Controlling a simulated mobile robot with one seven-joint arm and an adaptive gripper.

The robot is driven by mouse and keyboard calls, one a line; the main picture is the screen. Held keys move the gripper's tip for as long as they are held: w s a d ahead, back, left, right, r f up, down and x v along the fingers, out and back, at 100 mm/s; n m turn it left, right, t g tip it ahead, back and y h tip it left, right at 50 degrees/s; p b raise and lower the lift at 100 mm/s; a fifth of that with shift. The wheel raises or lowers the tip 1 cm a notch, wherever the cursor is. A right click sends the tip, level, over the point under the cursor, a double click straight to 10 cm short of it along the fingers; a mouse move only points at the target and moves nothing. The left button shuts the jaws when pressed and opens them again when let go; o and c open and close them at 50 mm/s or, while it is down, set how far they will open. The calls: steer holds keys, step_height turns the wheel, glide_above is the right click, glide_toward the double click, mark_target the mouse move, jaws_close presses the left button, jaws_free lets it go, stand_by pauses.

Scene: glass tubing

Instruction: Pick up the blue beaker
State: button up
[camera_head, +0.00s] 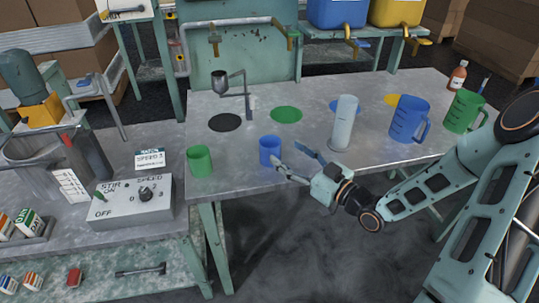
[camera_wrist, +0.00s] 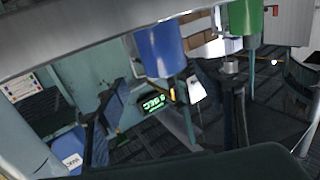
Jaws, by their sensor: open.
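The small blue beaker (camera_head: 270,151) stands upright near the front edge of the grey table, left of centre. My gripper (camera_head: 285,155) is open and empty, just to its right, with its fingers pointing left toward the beaker. The head view does not clearly show whether a fingertip touches it. In the tilted wrist view a blue cup (camera_wrist: 160,50) shows at upper middle, and a green one (camera_wrist: 243,18) to its right. A larger blue jug (camera_head: 408,118) with a handle stands farther right on the table.
A green beaker (camera_head: 199,161) stands to the left. A clear glass cylinder (camera_head: 344,122) stands behind and right of my gripper. A green jug (camera_head: 463,111) and brown bottle (camera_head: 457,76) are at the right. A funnel stand (camera_head: 230,88) and flat coloured discs lie behind the beaker.

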mark_target(278, 151)
steer(key=x, duration=0.6)
steer(key=shift+a+f, duration=0.4)
steer(key=shift+a, duration=0.15)
steer(key=c, duration=1.3)
